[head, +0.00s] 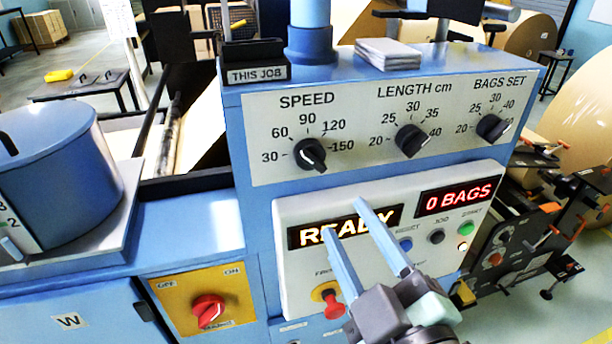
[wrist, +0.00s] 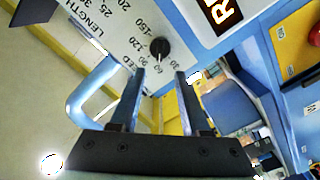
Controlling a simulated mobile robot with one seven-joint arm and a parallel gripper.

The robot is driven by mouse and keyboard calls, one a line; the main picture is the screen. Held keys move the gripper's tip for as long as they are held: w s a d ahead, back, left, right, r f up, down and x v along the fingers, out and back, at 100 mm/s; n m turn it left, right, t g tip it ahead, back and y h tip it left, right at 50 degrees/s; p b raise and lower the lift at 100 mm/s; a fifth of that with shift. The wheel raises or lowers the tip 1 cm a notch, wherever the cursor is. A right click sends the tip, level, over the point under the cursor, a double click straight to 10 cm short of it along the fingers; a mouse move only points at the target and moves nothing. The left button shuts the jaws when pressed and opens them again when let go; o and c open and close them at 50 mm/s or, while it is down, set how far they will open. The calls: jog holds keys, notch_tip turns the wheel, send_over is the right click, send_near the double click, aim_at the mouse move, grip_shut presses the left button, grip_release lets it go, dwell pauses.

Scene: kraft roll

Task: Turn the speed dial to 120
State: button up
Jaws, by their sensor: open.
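The speed dial (head: 310,154) is a black knob at the left of the upper white panel, marked 30, 60, 90, 120 and 150. Its grip bar slants from upper left, towards 60, to lower right; I cannot tell for sure which end is the pointer. My gripper (head: 345,218) is open and empty, its two blue fingers in front of the READY display, lower right of the dial and apart from it. In the wrist view the speed dial (wrist: 160,49) shows just beyond the gap between the fingertips (wrist: 160,72).
The length dial (head: 411,140) and bags-set dial (head: 491,127) share the panel to the right. Below are the READY display (head: 308,236), a red stop button (head: 332,304) and a red rotary switch (head: 208,309). A blue drum (head: 55,165) stands at left.

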aim_at(314, 164)
jog(key=p+x, duration=0.4)
jog(key=x, duration=0.6)
jog(key=shift+w+a+r, duration=0.1)
jog(key=shift+w, duration=0.1)
jog(key=shift+w+a, duration=0.2)
jog(key=shift+w, duration=0.3)
grip_shut()
